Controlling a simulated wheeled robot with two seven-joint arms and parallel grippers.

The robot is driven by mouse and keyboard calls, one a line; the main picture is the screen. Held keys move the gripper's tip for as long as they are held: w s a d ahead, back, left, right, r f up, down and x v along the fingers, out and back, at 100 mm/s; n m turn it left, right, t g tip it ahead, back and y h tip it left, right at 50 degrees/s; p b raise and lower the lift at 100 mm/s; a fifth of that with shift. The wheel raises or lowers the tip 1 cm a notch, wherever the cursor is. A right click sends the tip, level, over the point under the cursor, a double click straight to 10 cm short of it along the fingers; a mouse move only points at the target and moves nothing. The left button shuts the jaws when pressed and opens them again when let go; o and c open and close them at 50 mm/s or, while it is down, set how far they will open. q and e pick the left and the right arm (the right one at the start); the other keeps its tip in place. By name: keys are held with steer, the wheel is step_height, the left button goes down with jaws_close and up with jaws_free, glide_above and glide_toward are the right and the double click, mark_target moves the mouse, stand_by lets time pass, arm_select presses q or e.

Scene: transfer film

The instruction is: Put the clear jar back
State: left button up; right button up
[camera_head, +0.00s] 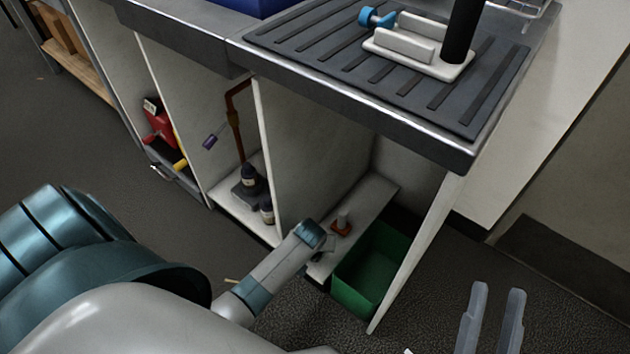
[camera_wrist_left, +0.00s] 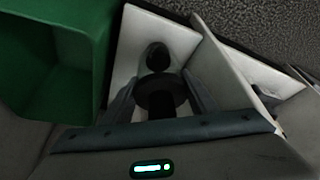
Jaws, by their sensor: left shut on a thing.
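My left gripper (camera_head: 322,252) reaches into the right-hand bay under the counter, low over its pale floor board. In the left wrist view its fingers (camera_wrist_left: 160,100) are shut on a dark flanged object (camera_wrist_left: 158,93) with a rounded end. My right gripper (camera_head: 493,318) is open and empty over the floor at lower right.
A green bin (camera_head: 348,296) stands right beside the left gripper; it also fills the left of the wrist view (camera_wrist_left: 103,50). A white divider (camera_head: 290,165) separates the middle bay, with dark bottles (camera_head: 267,211). The grooved counter top (camera_head: 420,100) overhangs the bay.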

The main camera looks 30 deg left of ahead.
arm_select(q)
steer(key=shift+f, duration=0.25)
arm_select(e)
steer(key=shift+d+r, duration=0.2)
steer(key=shift+r, duration=0.15)
arm_select(q)
steer(key=shift+f, duration=0.15)
steer(key=o, duration=1.6)
